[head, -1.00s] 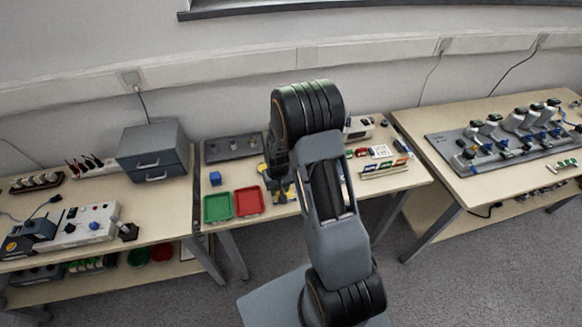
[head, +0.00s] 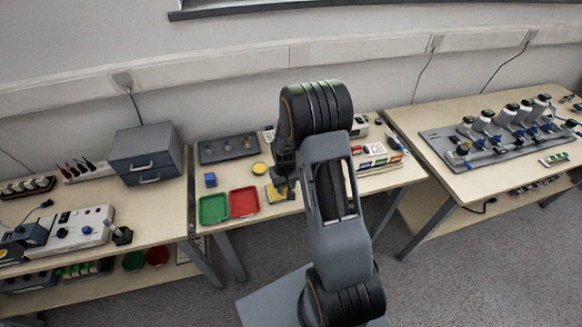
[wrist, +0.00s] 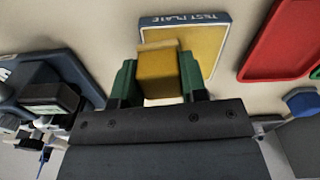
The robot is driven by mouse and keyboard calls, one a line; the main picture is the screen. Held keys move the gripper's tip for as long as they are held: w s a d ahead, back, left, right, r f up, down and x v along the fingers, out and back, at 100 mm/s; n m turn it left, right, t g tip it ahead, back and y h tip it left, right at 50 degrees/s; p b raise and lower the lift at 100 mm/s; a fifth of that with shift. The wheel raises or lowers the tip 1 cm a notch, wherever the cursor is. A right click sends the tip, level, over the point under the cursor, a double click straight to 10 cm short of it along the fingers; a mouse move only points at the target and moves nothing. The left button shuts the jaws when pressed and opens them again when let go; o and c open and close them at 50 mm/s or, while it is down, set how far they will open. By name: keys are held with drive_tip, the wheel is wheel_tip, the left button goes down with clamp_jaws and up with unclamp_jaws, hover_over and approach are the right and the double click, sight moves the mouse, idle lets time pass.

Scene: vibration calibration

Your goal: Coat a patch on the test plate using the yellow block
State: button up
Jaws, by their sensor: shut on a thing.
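My gripper (wrist: 158,80) has green fingers and is shut on the yellow block (wrist: 159,72) in the wrist view. The block covers part of the test plate (wrist: 206,44), a yellow panel with a blue edge and the lettering "TEST PLATE". Whether the block touches the plate or is just above it I cannot tell. In the head view my gripper (head: 282,187) is over the test plate (head: 271,194) on the middle table, and the block is hard to make out there.
A red tray (head: 244,202) and a green tray (head: 213,209) lie left of the plate. A blue block (head: 210,180) stands behind the green tray. A grey panel (head: 228,148) lies at the back. Coloured items (head: 377,160) stand to the right.

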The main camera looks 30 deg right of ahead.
drive_tip(key=shift+s+d, duration=0.15)
drive_tip(key=shift+d, duration=0.65)
drive_tip(key=shift+r+p, duration=2.5)
drive_tip(key=shift+r, duration=1.55)
